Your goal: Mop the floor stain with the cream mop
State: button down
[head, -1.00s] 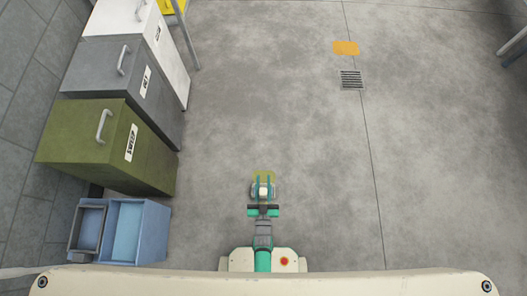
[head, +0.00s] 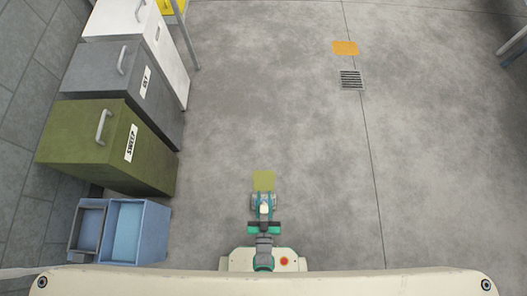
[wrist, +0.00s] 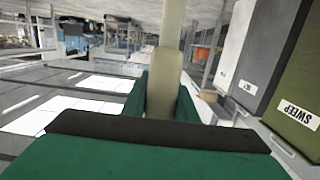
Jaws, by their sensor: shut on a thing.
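A flat olive-yellow patch (head: 264,179), which looks like the stain, lies on the grey floor in the head view, just ahead of my gripper (head: 263,197). My gripper is shut on the cream mop. In the wrist view the mop's cream shaft (wrist: 171,28) stands between the green fingers and runs out of the top of the picture. In the head view the mop is seen end-on and mostly covered by my gripper. I cannot tell whether its head touches the floor.
A green cabinet labelled SWEEP (head: 85,140), a grey cabinet (head: 105,70) and a white cabinet (head: 130,25) line the left wall. A blue bucket (head: 137,232) stands below them. A floor drain (head: 351,80) and an orange patch (head: 345,48) lie farther off. The middle floor is clear.

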jog(key=shift+s+f, duration=0.15)
jog(key=shift+s, duration=0.4)
jog(key=shift+s+f, duration=0.15)
jog(key=shift+s, duration=0.35)
jog(key=shift+g, duration=0.5)
jog(key=shift+s+r, duration=0.15)
jog(key=shift+s, duration=2.3)
jog(key=shift+w, duration=0.1)
